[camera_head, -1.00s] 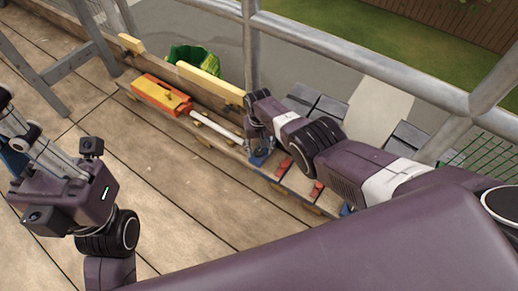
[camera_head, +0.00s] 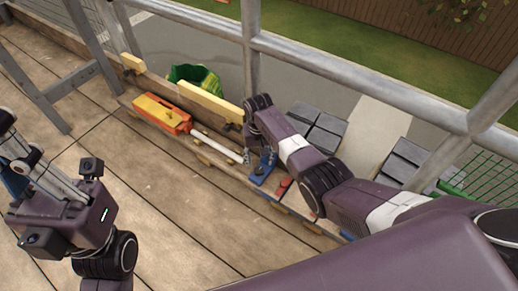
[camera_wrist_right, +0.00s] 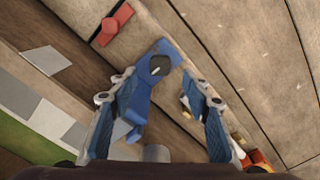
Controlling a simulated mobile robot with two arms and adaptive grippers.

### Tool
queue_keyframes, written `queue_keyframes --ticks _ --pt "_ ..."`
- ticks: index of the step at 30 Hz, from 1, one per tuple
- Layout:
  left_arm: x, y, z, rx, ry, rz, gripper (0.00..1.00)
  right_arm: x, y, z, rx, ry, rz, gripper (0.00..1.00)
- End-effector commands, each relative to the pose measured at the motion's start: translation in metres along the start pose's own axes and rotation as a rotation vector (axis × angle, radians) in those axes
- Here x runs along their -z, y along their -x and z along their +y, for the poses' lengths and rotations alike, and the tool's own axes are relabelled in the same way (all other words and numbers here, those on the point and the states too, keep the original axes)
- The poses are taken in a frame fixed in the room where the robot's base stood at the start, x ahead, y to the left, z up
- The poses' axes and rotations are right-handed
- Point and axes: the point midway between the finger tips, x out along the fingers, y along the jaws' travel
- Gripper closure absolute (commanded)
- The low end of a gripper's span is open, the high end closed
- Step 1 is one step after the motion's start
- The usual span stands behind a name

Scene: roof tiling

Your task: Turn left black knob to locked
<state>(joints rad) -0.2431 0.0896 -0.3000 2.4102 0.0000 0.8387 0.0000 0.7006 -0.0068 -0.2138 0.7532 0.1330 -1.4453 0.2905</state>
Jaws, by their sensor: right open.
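A black knob (camera_wrist_right: 159,65) with a small white mark sits on a blue base (camera_wrist_right: 140,105) in the right wrist view. In the head view the blue base (camera_head: 262,170) lies on the plank by the railing post, with the dark knob on it. My right gripper (camera_wrist_right: 160,101) is open, its blue-padded fingers spread on either side of the blue base. The knob shows between them and beyond the tips, with no visible contact. In the head view my right gripper (camera_head: 247,156) is mostly hidden by its own wrist. My left gripper (camera_head: 14,150) is at the left edge, its jaws unclear.
A red part (camera_head: 283,186) lies beside the blue base. An orange-and-yellow tool (camera_head: 162,113) and a white tube (camera_head: 216,145) lie farther left along the plank. A metal railing post (camera_head: 251,60) stands close behind my right gripper. The wooden deck in front is clear.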

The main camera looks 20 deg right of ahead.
Motion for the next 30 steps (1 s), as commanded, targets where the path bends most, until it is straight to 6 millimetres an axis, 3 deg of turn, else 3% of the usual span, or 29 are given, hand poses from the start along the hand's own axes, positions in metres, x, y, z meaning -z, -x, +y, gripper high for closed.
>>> queue_keyframes --ticks 12,30 --pt "0.0 0.0 0.0 0.0 0.0 0.0 1.0 0.0 0.057 0.001 0.0 -0.001 -0.001 0.56" --pt "0.0 0.0 0.0 -0.001 0.0 0.001 1.0 -0.001 0.064 0.001 0.0 -0.001 -0.002 0.56"
